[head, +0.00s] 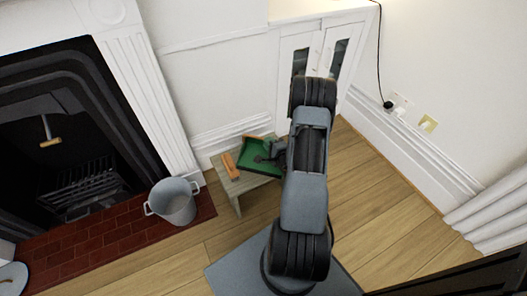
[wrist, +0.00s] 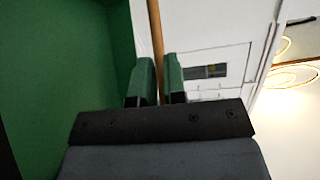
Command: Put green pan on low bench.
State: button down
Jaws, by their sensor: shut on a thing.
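The green pan (head: 233,153), with an orange-brown edge, is over the low bench (head: 243,186) in the head view. I cannot tell whether it rests on the bench top or hangs just above it. My gripper (head: 264,158) reaches the pan's right side, partly hidden by my arm. In the wrist view my gripper (wrist: 157,82) is shut on a thin brown edge running between its fingers. The pan's green inner face (wrist: 60,70) fills the left of that view. The right part of the bench is hidden behind my arm.
A grey two-handled bucket (head: 173,202) stands on the brick hearth (head: 90,245) left of the bench. The fireplace (head: 60,130) and white cabinet (head: 318,50) are nearby. Wooden floor (head: 390,200) on the right is clear.

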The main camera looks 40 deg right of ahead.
jog(key=w+d+f+b, duration=0.6)
jog(key=w+f, duration=0.3)
jog(key=f, duration=0.2)
jog(key=shift+d+f, duration=0.3)
jog(key=shift+d, duration=0.15)
jog(key=shift+f+b, duration=0.15)
jog(key=shift+b, duration=0.15)
jog(key=c, duration=1.2)
grip_release()
